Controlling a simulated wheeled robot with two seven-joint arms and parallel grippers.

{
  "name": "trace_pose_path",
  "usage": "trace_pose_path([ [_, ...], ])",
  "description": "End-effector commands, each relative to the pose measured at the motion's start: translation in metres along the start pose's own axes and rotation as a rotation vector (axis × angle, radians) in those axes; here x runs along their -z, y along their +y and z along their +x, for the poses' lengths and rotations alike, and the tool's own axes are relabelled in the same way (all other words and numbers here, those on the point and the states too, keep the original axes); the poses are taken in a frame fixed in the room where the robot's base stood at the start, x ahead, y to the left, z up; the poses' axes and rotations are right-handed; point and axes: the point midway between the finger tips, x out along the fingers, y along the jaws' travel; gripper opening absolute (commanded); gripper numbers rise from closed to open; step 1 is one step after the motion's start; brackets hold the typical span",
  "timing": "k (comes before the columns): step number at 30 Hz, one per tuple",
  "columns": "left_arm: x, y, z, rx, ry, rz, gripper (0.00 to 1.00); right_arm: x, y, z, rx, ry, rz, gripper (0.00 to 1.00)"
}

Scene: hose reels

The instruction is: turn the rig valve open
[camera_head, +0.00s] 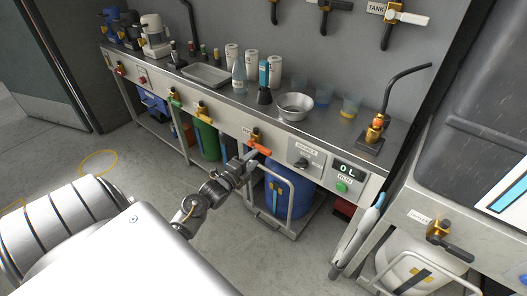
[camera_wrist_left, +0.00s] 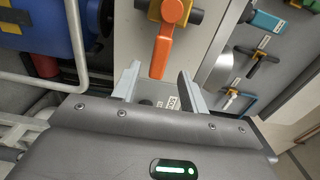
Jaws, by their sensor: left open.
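A valve with an orange lever (camera_head: 260,147) and a brass body sits on the front panel of the steel bench. Its small label is too small to read, so I cannot confirm it is the rig valve. My left gripper (camera_head: 249,157) is right at this lever, coming from the left. In the left wrist view the orange lever (camera_wrist_left: 165,50) reaches down to between the two fingertips of my open left gripper (camera_wrist_left: 158,76). The fingers stand apart on either side of the lever's end, and no contact shows. My right gripper is not in view.
A switch (camera_head: 301,163) and a display reading "0L" (camera_head: 347,170) are right of the valve. A blue drum (camera_head: 284,192) stands below behind a rail (camera_head: 292,212). Other valves sit left along the panel, and a TANK valve (camera_head: 400,16) is on the wall. The floor at left is clear.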

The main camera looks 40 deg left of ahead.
Motion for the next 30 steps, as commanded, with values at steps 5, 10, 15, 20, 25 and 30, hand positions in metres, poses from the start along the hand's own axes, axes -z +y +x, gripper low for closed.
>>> trace_pose_path([
  [5,0.001,0.000,0.035,0.001,0.000,-0.002,0.44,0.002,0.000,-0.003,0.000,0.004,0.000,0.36],
  [10,0.000,0.001,0.057,0.000,0.000,-0.002,0.44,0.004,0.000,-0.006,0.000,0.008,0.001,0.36],
  [15,0.001,0.001,0.067,-0.001,0.001,0.000,0.44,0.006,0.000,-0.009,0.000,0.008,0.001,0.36],
  [20,0.001,0.001,0.068,-0.002,0.001,0.000,0.44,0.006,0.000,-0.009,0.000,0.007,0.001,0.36],
  [25,0.001,0.001,0.068,-0.002,0.001,-0.001,0.37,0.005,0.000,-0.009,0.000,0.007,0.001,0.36],
  [30,0.001,0.001,0.067,-0.002,0.001,-0.001,0.15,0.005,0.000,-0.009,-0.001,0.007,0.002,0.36],
])
